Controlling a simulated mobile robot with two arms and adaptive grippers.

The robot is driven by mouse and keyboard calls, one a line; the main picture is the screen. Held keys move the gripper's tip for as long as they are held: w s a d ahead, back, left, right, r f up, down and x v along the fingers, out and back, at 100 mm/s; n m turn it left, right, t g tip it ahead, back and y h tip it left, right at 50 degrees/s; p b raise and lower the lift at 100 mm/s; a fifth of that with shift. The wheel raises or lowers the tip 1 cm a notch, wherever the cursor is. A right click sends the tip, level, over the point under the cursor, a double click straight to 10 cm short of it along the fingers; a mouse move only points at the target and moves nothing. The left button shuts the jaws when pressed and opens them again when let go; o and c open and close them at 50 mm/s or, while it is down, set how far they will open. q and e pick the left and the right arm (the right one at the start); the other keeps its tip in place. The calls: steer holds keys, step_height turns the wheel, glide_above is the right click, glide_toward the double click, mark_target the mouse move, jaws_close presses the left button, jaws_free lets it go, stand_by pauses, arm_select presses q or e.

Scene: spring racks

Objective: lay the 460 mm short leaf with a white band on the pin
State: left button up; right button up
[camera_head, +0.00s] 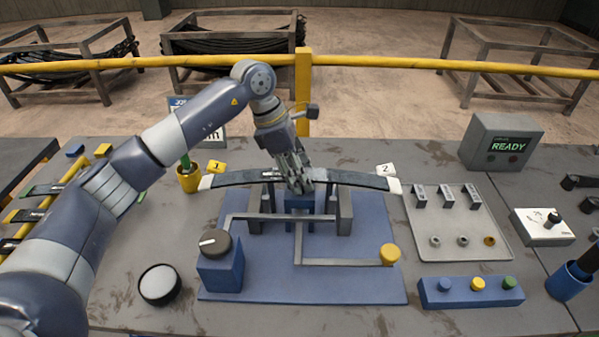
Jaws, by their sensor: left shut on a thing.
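A dark, slightly arched leaf (345,178) with white ends lies across the middle of the bench in the head view. It spans above the blue fixture (355,270), over its two grey uprights. My left gripper (297,185) comes down from above and is shut on the leaf near its middle. The pin is not visible; the gripper and leaf cover the fixture's centre. I cannot tell whether the leaf touches the fixture. My right gripper is not in view.
A rack (40,205) with several leaves stands at the left. A yellow cup (188,180) is near the leaf's left end. A grey plate (460,245) with small parts, a button box (470,291) and a READY display (502,143) are right.

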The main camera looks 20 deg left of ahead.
arm_select(q)
steer(key=shift+f+b, duration=0.9)
steer(key=shift+f, duration=0.1)
steer(key=o, duration=1.6)
steer(key=shift+s+f, duration=0.1)
steer(key=shift+f, duration=0.15)
steer(key=shift+o, duration=1.3)
steer(key=shift+r, duration=0.1)
steer(key=shift+r, duration=0.15)
steer(key=shift+r+p, duration=1.95)
steer(key=shift+r, duration=1.5)
steer(key=shift+f, duration=0.1)
